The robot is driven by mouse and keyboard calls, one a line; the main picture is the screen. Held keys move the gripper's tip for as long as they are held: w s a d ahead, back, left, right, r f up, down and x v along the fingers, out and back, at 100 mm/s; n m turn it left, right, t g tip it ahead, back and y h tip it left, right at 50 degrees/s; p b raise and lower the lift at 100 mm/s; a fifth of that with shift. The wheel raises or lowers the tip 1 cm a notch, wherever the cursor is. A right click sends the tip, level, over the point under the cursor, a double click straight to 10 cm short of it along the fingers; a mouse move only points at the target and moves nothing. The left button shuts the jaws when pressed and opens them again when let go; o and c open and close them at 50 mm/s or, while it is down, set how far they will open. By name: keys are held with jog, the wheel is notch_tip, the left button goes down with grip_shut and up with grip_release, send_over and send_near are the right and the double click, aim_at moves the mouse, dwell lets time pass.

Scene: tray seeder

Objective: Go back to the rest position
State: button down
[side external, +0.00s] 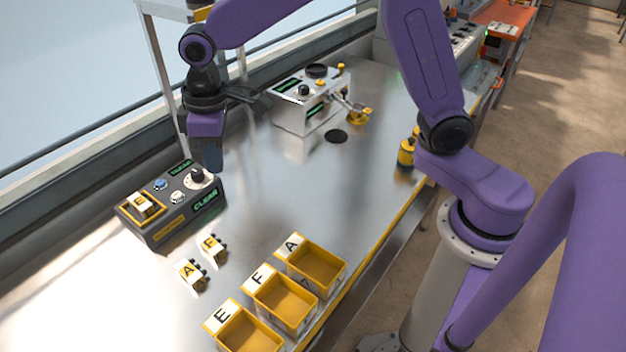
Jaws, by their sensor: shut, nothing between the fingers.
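My gripper (208,158) is shut and empty. It points down above the bench, just behind and over the right end of a dark control box (178,227) in the picture. I cannot tell whether it touches the box's knob; it looks close to it. The box has a blue button, a white button, a dark knob (198,178) and green displays that read CLEAR. A block marked E (141,202) sits in the yellow-framed seat on the box's left end.
Blocks marked A (189,271) and F (211,245) lie in front of the box. Yellow bins labelled E (248,333), F (287,304) and A (318,266) line the bench edge. A white machine (300,107) stands behind. The middle of the metal bench (290,195) is clear.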

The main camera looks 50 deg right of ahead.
jog(key=s+d+n, duration=0.2)
jog(key=s+d, duration=0.6)
jog(key=s, duration=0.5)
jog(key=s+d+n, duration=0.2)
jog(key=s+d, duration=0.7)
jog(key=s, duration=0.4)
jog(key=shift+s+g, duration=0.3)
jog(key=shift+s, duration=0.1)
